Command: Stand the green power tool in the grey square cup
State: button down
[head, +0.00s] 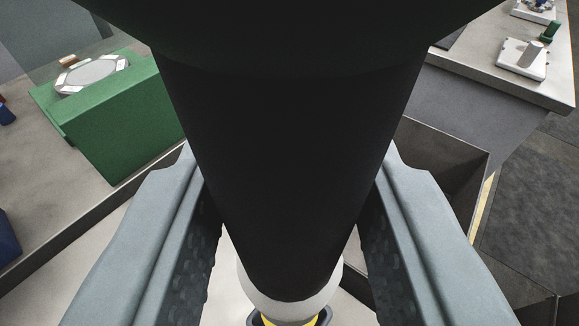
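A large tool, which I take to be the power tool (290,150), fills the middle of the head view. Its upper part is very dark with a faint green tint, its body is black and tapers downward, and a white collar and a bit of yellow show at its lower end. My gripper (290,245) has one grey finger with a ribbed dark pad on each side of the black body. Both pads appear to press on it. A dark rim shows around the yellow part at the bottom edge; I cannot tell what it belongs to. The grey square cup cannot be made out.
A green block (120,125) with a pale octagonal plate (92,73) stands on a grey surface at left. An open grey-brown walled box (455,165) lies at right behind my finger. Farther right, a grey table (475,65) carries a white fixture (522,60).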

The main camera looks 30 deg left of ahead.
jog(key=shift+f, duration=4.6)
jog(key=c, duration=1.3)
grip_release()
jog(key=shift+o, duration=0.3)
jog(key=o, duration=0.5)
jog(key=shift+f, duration=0.1)
jog(key=shift+s, duration=0.1)
jog(key=v, duration=1.7)
jog(key=shift+s+d, duration=0.1)
